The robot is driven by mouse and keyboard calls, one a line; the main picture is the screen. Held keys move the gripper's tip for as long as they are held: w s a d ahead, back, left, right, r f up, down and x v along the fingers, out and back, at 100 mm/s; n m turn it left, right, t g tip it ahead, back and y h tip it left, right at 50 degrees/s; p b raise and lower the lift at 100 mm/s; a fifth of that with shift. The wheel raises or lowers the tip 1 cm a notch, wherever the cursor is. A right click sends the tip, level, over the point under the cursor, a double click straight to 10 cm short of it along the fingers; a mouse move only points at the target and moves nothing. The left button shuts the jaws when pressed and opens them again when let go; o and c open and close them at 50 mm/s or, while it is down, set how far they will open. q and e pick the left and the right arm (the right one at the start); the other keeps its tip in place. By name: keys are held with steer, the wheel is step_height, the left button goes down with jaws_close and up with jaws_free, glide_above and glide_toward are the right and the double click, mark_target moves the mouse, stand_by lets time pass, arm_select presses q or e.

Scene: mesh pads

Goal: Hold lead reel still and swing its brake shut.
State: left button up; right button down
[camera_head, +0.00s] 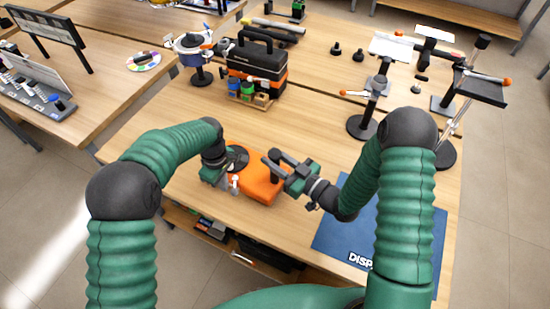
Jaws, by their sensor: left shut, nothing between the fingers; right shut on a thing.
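The lead reel (262,188), an orange body, lies on the wooden table in front of me. A dark round part (239,157) shows at its far left, and a small pale piece, perhaps the brake, (235,181) stands at its left side. My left gripper (220,174) is shut and empty at the reel's left side; whether it touches cannot be told. My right gripper (275,162) is shut on a dark upright part of the reel, at its upper right. The fingertips of both are small and partly hidden.
A blue mat (335,237) lies to the right of the reel. A black and orange toolbox (258,66) with small coloured containers (247,92) stands behind. Dark stands (366,122) rise at the right. Bare tabletop (310,125) lies between the reel and the toolbox.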

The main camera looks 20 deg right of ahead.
arm_select(q)
steer(key=o, duration=0.5)
arm_select(e)
steer(key=shift+f, duration=0.2)
arm_select(q)
steer(key=shift+r, duration=0.1)
arm_select(e)
steer(key=c, duration=1.5)
jaws_free()
steer(key=shift+r, duration=0.1)
steer(key=o, duration=0.5)
steer(key=shift+w+a, duration=0.1)
steer(key=shift+w, duration=0.1)
arm_select(q)
step_height(320, 180, up, 12)
steer(key=shift+f, duration=0.2)
arm_select(e)
steer(key=shift+s, duration=0.15)
